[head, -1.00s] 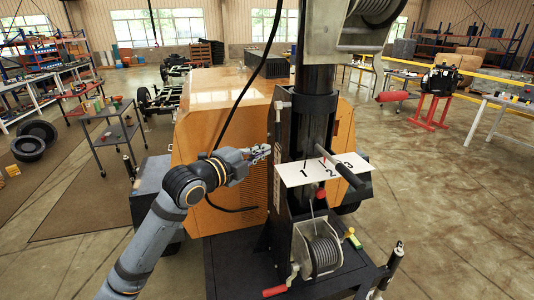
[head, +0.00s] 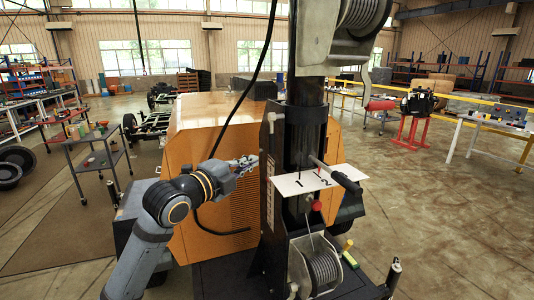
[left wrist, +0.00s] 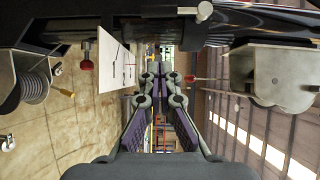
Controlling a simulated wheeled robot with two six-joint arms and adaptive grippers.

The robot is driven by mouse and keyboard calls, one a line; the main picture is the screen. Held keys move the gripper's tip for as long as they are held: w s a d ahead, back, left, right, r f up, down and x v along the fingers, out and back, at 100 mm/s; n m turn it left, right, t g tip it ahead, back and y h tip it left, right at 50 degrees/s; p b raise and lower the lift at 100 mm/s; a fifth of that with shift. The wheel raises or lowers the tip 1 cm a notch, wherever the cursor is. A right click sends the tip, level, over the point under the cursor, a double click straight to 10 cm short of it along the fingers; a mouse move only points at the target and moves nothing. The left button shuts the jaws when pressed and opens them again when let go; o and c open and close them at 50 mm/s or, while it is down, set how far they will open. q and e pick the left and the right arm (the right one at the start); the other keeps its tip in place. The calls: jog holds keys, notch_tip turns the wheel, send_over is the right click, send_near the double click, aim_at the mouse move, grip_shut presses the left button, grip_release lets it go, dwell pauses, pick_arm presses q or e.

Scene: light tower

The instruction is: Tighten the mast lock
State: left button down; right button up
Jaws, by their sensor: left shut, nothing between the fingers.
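The dark upright mast (head: 305,135) stands in a black frame on the trailer. A small grey fitting (head: 272,117) sticks out on the left of this frame; I cannot tell if it is the mast lock. A silver cylinder end shows in the left wrist view (left wrist: 204,11). A red knob (head: 317,205) sits below the white numbered plate (head: 285,187); it also shows in the left wrist view (left wrist: 87,62). My left gripper (head: 248,163) is shut and empty, just left of the frame. Its fingers show in the left wrist view (left wrist: 160,70). My right gripper is not in view.
A black-gripped handle (head: 346,183) projects over the plate. A cable winch (head: 322,268) is below, and another drum housing (head: 340,48) is above. The orange housing (head: 215,120) stands behind my left arm. A black cable (head: 247,90) hangs left of the mast.

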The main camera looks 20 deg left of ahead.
pick_arm(q)
jog(key=p, duration=0.5)
send_near(272, 146)
jog(key=w+d+r, duration=0.1)
jog(key=w+d, duration=0.2)
jog(key=d, duration=0.2)
jog(key=w, duration=0.1)
jog(key=w+a, duration=0.1)
jog(key=w+p, duration=0.1)
jog(key=shift+a+f, duration=0.25)
jog(key=shift+a, duration=0.15)
jog(key=shift+d, duration=0.1)
jog(key=f+b, duration=0.1)
jog(key=b, duration=0.3)
jog(key=shift+w+a, duration=0.4)
jog(key=shift+r+m+b, duration=0.25)
jog(key=shift+m+b, duration=0.05)
jog(key=shift+r, duration=0.35)
